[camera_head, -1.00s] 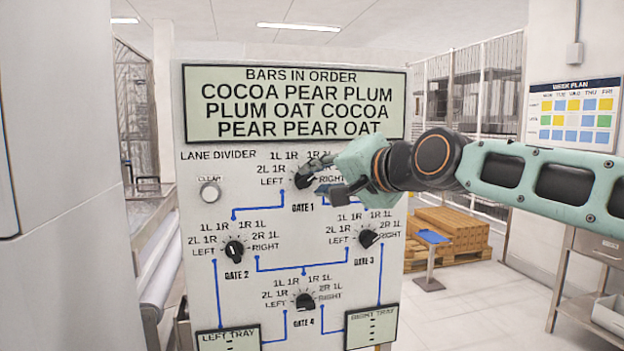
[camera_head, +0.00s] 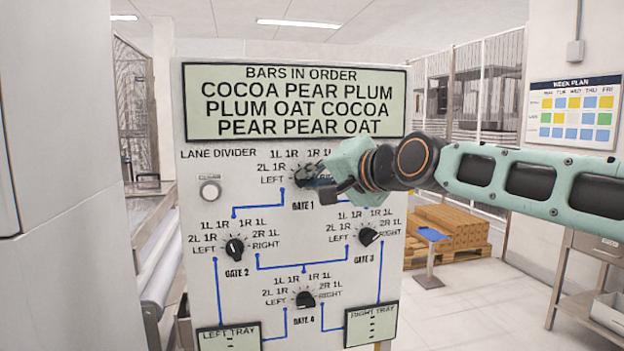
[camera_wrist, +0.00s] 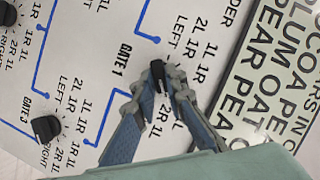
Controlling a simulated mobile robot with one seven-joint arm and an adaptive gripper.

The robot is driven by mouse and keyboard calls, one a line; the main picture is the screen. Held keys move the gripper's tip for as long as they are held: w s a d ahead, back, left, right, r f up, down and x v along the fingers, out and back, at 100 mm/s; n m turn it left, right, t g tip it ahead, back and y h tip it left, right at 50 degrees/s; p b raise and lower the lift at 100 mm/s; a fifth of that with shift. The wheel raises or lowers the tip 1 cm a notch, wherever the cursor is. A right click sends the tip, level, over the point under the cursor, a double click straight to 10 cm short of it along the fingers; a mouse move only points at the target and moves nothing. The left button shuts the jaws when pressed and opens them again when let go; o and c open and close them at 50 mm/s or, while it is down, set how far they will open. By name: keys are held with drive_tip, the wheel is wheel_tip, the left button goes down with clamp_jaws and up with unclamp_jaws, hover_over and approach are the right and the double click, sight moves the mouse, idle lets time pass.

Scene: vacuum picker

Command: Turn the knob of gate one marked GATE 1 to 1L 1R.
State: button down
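The GATE 1 knob (camera_head: 301,177) is a black dial at the top centre of the white lane divider panel (camera_head: 193,260). My gripper covers much of it in the head view. In the wrist view the knob (camera_wrist: 158,73) stands between my fingertips, and a gap seems to show beside it. My gripper (camera_wrist: 160,92) is open around the knob; firm contact cannot be made out. My gripper (camera_head: 325,180) comes in from the right in the head view. The 1L 1R label (camera_head: 284,155) lies above the knob, left of centre. The knob's pointer direction is unclear.
The GATE 2 knob (camera_head: 234,248), GATE 3 knob (camera_head: 368,236) and GATE 4 knob (camera_head: 305,300) sit lower on the panel. A round clear button (camera_head: 210,191) is at left. The order display (camera_head: 295,135) is above. Boxes on a pallet (camera_head: 450,232) stand behind at right.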

idle(0.4)
drive_tip(key=n+h, duration=0.1)
drive_tip(key=n, duration=0.2)
drive_tip(key=shift+h, duration=0.4)
drive_tip(key=shift+a+n+h, duration=0.15)
drive_tip(key=shift+n+h, duration=0.55)
drive_tip(key=shift+n, duration=0.4)
drive_tip(key=n+h+b, duration=0.2)
drive_tip(key=n+b, duration=0.1)
drive_tip(key=shift+s+a, duration=0.1)
drive_tip(key=shift+a, duration=0.1)
drive_tip(key=shift+a+n+t+h+b, duration=0.15)
drive_tip(key=shift+n+t+h+b, duration=0.15)
drive_tip(key=shift+n+h+b, duration=0.45)
drive_tip(key=shift+r, duration=0.1)
drive_tip(key=c, duration=2)
unclamp_jaws()
drive_tip(key=shift+o, duration=0.2)
